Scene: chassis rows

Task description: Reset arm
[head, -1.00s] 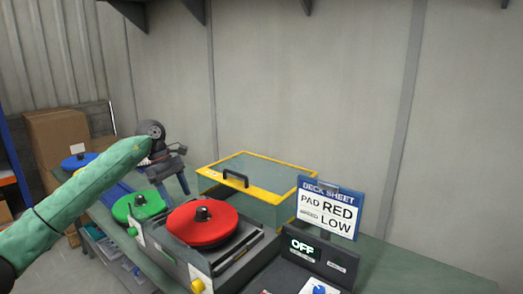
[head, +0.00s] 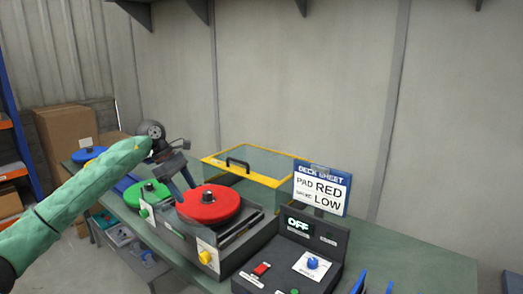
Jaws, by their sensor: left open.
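My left gripper (head: 178,185) comes in from the left on a green-sleeved arm. Its blue fingers point down, apart, at the left edge of the red pad as seen here; I see nothing between them. The red round pad (head: 222,208) sits on the deck (head: 215,240) with a dark knob at its centre. I cannot tell whether the fingers touch it. Two blue tips of my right gripper (head: 374,284) show at the bottom edge; the rest is out of view.
A green pad (head: 155,194) and a blue pad (head: 88,155) are farther left. A yellow-framed clear lid (head: 260,171) is behind. A sign (head: 321,188) reads PAD RED, LOW. The control box (head: 325,258) reads OFF, with a red switch and blue knob. The bench (head: 430,262) is clear at right.

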